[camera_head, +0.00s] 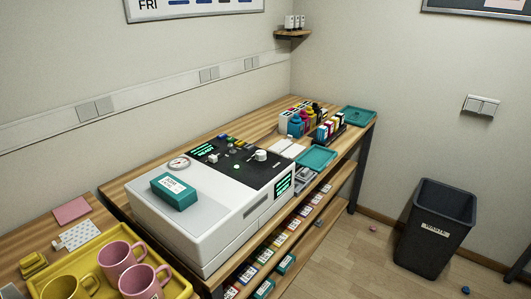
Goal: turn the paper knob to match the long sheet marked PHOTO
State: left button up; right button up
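A white machine (205,225) with a black control panel (240,170) stands on the wooden bench. One white knob (261,155) sits at the panel's far right part, and a smaller white knob (213,158) sits at its left. Their labels are too small to read, so I cannot tell which is the paper knob or where it points. Pale flat sheets (287,147) lie just beyond the machine; I can read no PHOTO mark on them. Neither of my grippers is in view.
A teal box (174,191) lies on the machine's lid near a round gauge (179,163). A yellow tray (100,238) with mugs is at lower left. Teal trays (317,158) and ink bottles (296,126) stand beyond the machine. A dark bin (435,228) stands on the floor.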

aim_at(261, 154)
jog(key=i+l+u, duration=0.15)
jog(key=i+l, duration=0.25)
jog(key=i+l+u, duration=0.1)
jog(key=i+l, duration=0.3)
jog(key=i+l+u, duration=0.15)
jog(key=i+l, duration=0.25)
jog(key=i+l+u, duration=0.15)
jog(key=i+l, duration=0.2)
jog(key=l, duration=0.3)
jog(key=i+l+u, duration=0.1)
jog(key=u, duration=1.25)
